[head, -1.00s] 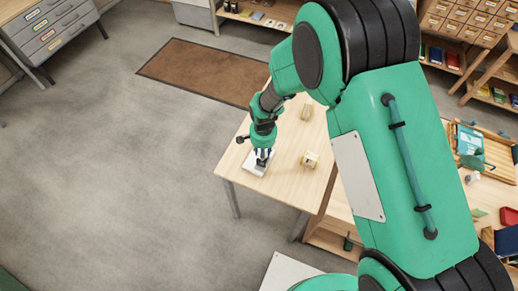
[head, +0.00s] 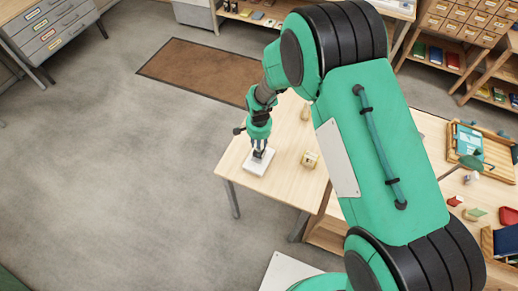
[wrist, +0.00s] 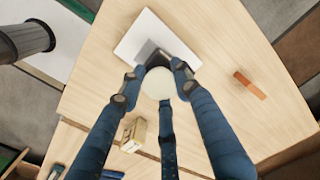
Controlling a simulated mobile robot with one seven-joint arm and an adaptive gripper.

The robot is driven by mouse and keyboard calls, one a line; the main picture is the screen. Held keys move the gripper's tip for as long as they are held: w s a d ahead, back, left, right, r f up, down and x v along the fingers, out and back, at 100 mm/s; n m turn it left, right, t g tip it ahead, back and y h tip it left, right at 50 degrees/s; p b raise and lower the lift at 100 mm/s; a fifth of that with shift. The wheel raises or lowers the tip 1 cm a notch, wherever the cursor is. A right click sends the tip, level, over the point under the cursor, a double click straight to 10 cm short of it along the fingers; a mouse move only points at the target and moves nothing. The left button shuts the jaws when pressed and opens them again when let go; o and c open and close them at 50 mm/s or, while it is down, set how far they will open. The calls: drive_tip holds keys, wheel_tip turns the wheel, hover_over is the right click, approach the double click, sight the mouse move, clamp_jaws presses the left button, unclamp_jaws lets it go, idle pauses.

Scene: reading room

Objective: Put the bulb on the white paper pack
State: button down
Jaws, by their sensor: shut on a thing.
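The white paper pack (head: 256,168) lies flat near the left front edge of the light wooden table, and its pale top shows in the wrist view (wrist: 140,33). My gripper (head: 259,153) is over the pack. In the wrist view its blue fingers (wrist: 158,80) are closed around a pale, rounded bulb (wrist: 157,86). A grey patch beyond the bulb, over the pack, may be its base or a shadow. The fingers hide much of the bulb, and I cannot tell whether it touches the pack.
A small yellowish box (head: 310,160) stands right of the pack, with a small tan object (head: 306,113) farther back. An orange strip (wrist: 250,86) lies on the table in the wrist view. A wooden tray (head: 495,151) is at the far right.

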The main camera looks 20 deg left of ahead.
drive_tip(key=shift+f, duration=1.1)
drive_tip(key=shift+f, duration=0.2)
drive_tip(key=c, duration=1.3)
unclamp_jaws()
drive_tip(key=shift+o, duration=0.2)
drive_tip(key=shift+r, duration=0.1)
wheel_tip(320, 180, up, 12)
drive_tip(key=shift+r, duration=0.1)
drive_tip(key=shift+r, duration=0.1)
